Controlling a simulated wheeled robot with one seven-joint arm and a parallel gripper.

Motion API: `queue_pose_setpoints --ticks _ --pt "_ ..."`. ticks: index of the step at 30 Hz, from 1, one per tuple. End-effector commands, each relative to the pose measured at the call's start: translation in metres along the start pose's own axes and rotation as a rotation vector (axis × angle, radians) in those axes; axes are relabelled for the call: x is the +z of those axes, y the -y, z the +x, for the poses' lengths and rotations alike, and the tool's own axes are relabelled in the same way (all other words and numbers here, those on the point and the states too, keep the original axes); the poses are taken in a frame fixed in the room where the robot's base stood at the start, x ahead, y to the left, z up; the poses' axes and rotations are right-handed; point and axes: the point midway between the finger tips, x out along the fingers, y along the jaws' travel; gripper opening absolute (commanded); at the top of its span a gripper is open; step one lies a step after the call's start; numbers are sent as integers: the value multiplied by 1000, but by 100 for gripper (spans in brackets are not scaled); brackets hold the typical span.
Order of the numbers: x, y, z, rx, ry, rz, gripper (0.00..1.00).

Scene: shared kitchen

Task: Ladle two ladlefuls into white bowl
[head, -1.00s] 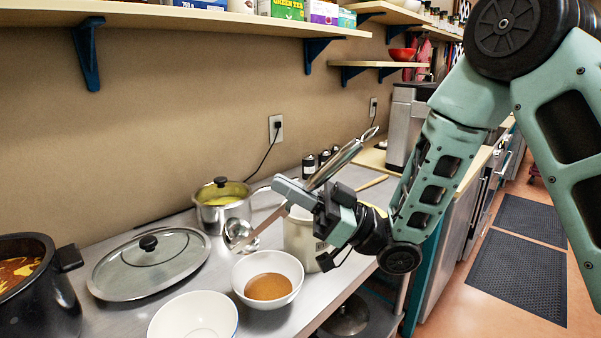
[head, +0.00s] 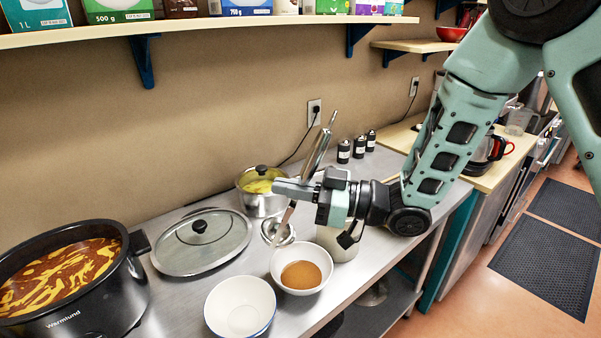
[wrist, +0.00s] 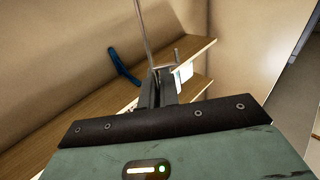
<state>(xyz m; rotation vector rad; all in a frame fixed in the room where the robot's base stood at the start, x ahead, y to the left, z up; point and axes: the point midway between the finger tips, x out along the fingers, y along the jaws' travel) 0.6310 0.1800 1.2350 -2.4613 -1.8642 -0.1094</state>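A black soup warmer (head: 112,300) at the left holds orange and brown swirled soup (head: 62,275). A white bowl (head: 327,264) on the counter holds some brown liquid. A second, blue-rimmed white bowl (head: 215,305) beside it looks empty. My gripper (head: 296,190) is above and behind the bowls, shut on a steel ladle handle (head: 318,150) that rises tilted above it. The handle also shows between the fingers (wrist: 163,92) in the wrist view (wrist: 143,30). A round steel piece (head: 277,231), seemingly the ladle's bowl, shows below, behind the filled bowl.
A glass lid (head: 185,250) lies between the warmer and a steel pot (head: 262,202) with yellow contents. A pale crock (head: 340,247) stands behind the filled bowl, partly hidden by my arm. Small black jars (head: 358,148) stand farther back. A shelf (head: 250,26) hangs above.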

Motion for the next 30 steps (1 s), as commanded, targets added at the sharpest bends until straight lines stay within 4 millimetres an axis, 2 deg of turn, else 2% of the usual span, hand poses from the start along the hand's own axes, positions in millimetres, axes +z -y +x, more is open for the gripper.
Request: queue_pose_setpoints --ticks 1,18,30 --pt "-9 0 5 -1 20 -1 0" --pt "-9 0 60 -1 368 0 0" --pt "-61 -1 63 1 361 1 0"
